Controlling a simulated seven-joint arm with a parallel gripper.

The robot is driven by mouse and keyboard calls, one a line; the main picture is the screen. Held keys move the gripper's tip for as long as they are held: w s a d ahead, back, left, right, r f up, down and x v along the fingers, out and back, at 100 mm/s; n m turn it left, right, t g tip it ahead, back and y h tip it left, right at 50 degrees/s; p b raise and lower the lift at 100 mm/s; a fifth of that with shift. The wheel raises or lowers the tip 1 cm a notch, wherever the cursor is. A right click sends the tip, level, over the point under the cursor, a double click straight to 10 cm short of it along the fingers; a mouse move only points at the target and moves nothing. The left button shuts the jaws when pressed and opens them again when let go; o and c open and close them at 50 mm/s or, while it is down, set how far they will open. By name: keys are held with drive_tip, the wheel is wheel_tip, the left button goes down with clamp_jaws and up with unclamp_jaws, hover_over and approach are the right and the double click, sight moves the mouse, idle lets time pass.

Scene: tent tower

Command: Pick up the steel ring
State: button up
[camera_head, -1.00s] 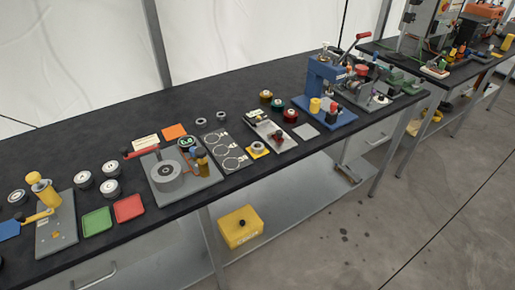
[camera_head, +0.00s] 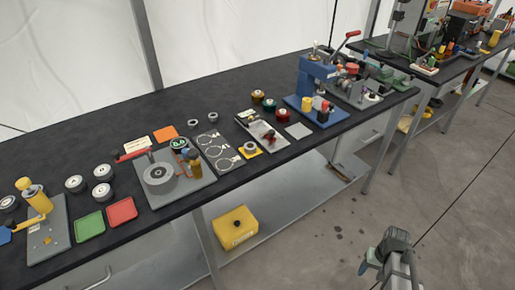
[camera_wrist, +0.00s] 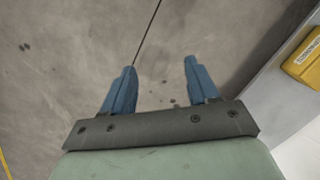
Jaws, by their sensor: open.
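Several ring-like steel parts lie on the black bench (camera_head: 110,122). Two small grey rings, a left one (camera_head: 193,124) and a right one (camera_head: 213,118), lie near the back behind the grey tray. Another steel ring (camera_head: 250,146) sits on a small yellow pad in front of it. I cannot tell which one is the task's steel ring. My gripper (camera_head: 368,267) is at the lower right, over the floor in front of the bench and far from the rings. In the wrist view its blue fingers (camera_wrist: 159,66) are apart with nothing between them.
A grey tray with ring outlines (camera_head: 217,152), a grey fixture plate (camera_head: 196,188) with a round steel block, and a blue press (camera_head: 313,75) stand on the bench. A yellow box (camera_head: 235,229) sits on the lower shelf. The floor around my gripper is clear.

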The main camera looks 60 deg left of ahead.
drive_tip(key=w+a+r+n+t+y, duration=0.1)
drive_tip(key=a+r, duration=0.4)
drive_tip(key=a, duration=0.2)
drive_tip(key=a+r+n, duration=0.1)
drive_tip(key=a+r, duration=0.4)
drive_tip(key=a, duration=0.2)
drive_tip(key=n+t+y, duration=0.1)
drive_tip(key=n+y, duration=0.3)
drive_tip(key=n, duration=0.3)
approach(250, 145)
drive_tip(key=x, duration=0.8)
drive_tip(key=shift+s+f, duration=0.1)
drive_tip(key=shift+f, duration=0.1)
drive_tip(key=shift+c, duration=0.2)
drive_tip(key=c, duration=0.9)
drive_tip(key=shift+o, duration=0.2)
